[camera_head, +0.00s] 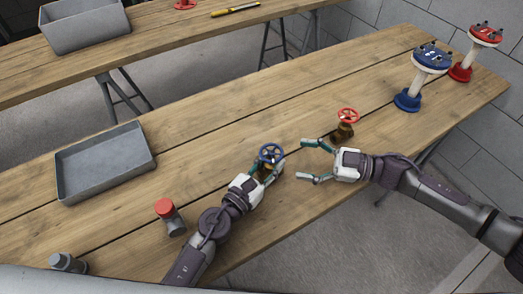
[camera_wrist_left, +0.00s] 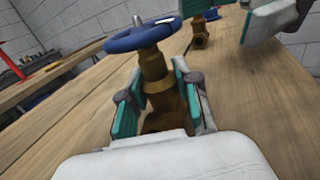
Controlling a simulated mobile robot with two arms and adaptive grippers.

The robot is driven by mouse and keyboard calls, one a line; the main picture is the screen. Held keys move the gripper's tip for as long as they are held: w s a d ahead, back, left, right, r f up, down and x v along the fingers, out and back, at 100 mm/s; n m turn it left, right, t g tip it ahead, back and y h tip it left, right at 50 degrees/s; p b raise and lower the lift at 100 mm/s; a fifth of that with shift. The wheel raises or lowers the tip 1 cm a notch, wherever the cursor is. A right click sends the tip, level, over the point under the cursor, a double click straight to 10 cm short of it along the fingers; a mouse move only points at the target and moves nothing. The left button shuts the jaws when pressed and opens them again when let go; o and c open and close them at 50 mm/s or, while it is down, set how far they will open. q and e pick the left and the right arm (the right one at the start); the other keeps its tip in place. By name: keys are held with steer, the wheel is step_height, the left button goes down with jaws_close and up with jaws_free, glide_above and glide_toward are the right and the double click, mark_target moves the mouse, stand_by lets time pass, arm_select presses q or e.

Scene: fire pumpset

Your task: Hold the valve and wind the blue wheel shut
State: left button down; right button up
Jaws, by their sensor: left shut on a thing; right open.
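A brass valve with a blue wheel (camera_head: 271,153) stands upright on the wooden table. My left gripper (camera_head: 265,172) is shut on the brass body of this valve, below the wheel. In the left wrist view the blue wheel (camera_wrist_left: 143,35) sits on top of the brass body (camera_wrist_left: 160,95), with teal finger pads on both sides. My right gripper (camera_head: 308,161) is open and empty, to the right of the blue wheel and apart from it. A second brass valve with a red wheel (camera_head: 347,115) stands just behind my right gripper.
A grey tray (camera_head: 105,182) lies at the left. A red-capped grey cylinder (camera_head: 170,216) stands near my left arm. A blue stand (camera_head: 431,60) and a red stand (camera_head: 485,36) are at the far right. A second table behind holds a grey bin (camera_head: 86,26).

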mark_target(261, 148)
steer(key=shift+d+r+m+g+y, duration=0.3)
steer(key=shift+d+m+g, duration=0.15)
steer(key=shift+m, duration=0.65)
steer(key=a, duration=0.7)
steer(key=w+a, duration=0.1)
steer(key=a, duration=0.3)
steer(key=shift+w+a, duration=0.1)
steer(key=shift+a, duration=0.25)
steer(key=c, duration=1)
steer(key=shift+f+m+t, duration=0.1)
steer(key=shift+m+t, duration=0.3)
steer(key=shift+t, duration=0.15)
